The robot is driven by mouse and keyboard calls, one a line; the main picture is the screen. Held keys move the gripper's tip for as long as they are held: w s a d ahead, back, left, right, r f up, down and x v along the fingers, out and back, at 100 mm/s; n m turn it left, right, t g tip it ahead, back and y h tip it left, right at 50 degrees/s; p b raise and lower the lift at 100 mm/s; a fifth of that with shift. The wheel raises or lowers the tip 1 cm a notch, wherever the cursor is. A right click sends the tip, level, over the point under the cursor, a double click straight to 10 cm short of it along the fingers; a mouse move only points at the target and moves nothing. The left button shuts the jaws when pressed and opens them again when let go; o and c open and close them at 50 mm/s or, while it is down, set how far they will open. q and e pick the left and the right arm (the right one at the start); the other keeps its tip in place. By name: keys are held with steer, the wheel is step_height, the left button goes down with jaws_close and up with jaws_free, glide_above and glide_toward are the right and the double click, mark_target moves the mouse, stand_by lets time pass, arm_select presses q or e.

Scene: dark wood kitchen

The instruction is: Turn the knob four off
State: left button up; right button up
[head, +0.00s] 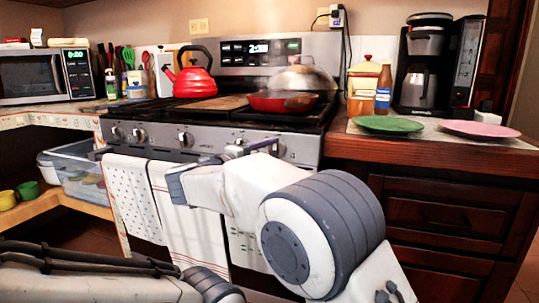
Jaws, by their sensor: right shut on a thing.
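The stove's front panel carries a row of knobs: two at the left (126,134), one near the middle (185,139) and one at the right (276,148). My right gripper (236,151) is at the panel between the middle and right knobs, where knob four sits. It is shut on that knob, which is mostly hidden by the fingers and my white wrist. My left arm lies low at the bottom left, and its gripper is out of view.
The oven handle (101,153) with hanging towels (128,195) runs just below the knobs. A red kettle (195,82) and a red pan (270,101) with a glass lid stand on the stovetop. A wood counter (425,152) with plates is at the right.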

steer(key=shift+f, duration=0.15)
stand_by(0.3)
steer(key=o, duration=1.4)
steer(key=shift+c, duration=0.2)
steer(key=p+v, duration=0.3)
steer(key=v, duration=0.7)
steer(key=shift+s+a, duration=0.2)
steer(key=shift+a, duration=0.05)
